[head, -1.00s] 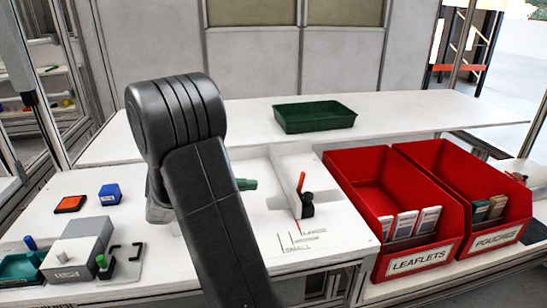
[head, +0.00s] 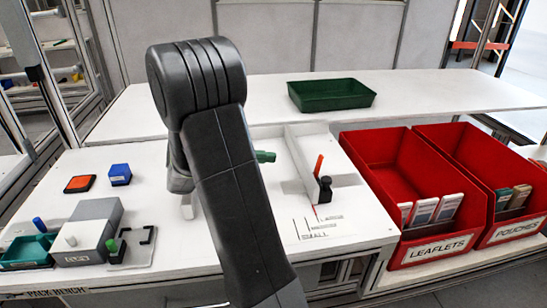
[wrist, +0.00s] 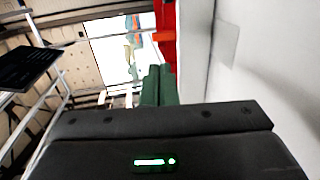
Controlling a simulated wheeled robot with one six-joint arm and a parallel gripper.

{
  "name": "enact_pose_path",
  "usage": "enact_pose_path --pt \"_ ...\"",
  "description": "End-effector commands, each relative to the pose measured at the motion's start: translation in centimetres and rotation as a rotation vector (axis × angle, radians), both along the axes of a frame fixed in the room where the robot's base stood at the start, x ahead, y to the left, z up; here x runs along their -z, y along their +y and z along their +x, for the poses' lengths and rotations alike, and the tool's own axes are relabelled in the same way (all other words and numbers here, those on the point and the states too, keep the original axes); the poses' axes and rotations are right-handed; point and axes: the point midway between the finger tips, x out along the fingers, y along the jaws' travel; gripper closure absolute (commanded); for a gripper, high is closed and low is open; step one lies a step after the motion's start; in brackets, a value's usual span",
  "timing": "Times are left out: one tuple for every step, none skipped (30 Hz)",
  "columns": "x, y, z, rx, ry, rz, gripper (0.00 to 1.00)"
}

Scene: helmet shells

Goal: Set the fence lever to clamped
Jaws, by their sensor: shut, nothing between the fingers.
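The fence lever (head: 319,166) has an orange-red handle standing nearly upright from a black block (head: 325,188). It sits on the right side of the pale fence (head: 299,165), on the white worktop. Which setting it is in cannot be told from here. My gripper (head: 266,156) shows as green fingertips just past my dark arm, left of the fence and apart from the lever. In the wrist view the green fingers (wrist: 157,85) are shut together with nothing between them.
Size marks (head: 318,228) are printed in front of the fence. Red leaflets (head: 390,165) and pouches (head: 465,155) bins stand to the right. A green tray (head: 332,107) sits on the shelf behind. A grey box (head: 85,240) and orange (head: 80,184) and blue (head: 120,174) blocks are at left.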

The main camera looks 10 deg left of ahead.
Motion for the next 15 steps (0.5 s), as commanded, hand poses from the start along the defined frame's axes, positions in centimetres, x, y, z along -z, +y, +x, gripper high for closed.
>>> enact_pose_path --pt "0.2 -1.1 0.3 0.005 0.000 0.000 1.00" --pt "0.4 -1.7 0.5 0.005 0.001 0.000 1.00" --pt "0.5 -2.5 0.7 0.006 0.001 -0.001 1.00" --pt "0.6 -3.1 0.9 0.005 0.001 0.000 1.00" --pt "0.7 -3.7 1.1 0.006 0.000 0.000 1.00" --pt "0.9 -4.4 1.4 0.005 0.001 -0.001 1.00" --pt "1.0 -5.0 1.5 0.005 0.001 0.000 1.00" --pt "1.1 -5.6 1.7 0.005 0.001 0.000 1.00" --pt "1.2 -6.3 2.0 0.005 0.000 -0.001 1.00" --pt "1.3 -6.8 2.1 0.004 0.001 0.000 1.00" --pt "1.4 -7.3 2.3 0.005 0.001 0.000 1.00" --pt "1.5 -7.9 2.5 0.004 0.000 -0.001 1.00" --pt "1.6 -8.3 2.6 0.004 0.001 0.000 1.00" --pt "1.7 -8.8 2.8 0.004 0.001 0.000 1.00" --pt "1.7 -9.2 2.9 0.003 0.000 0.000 1.00"
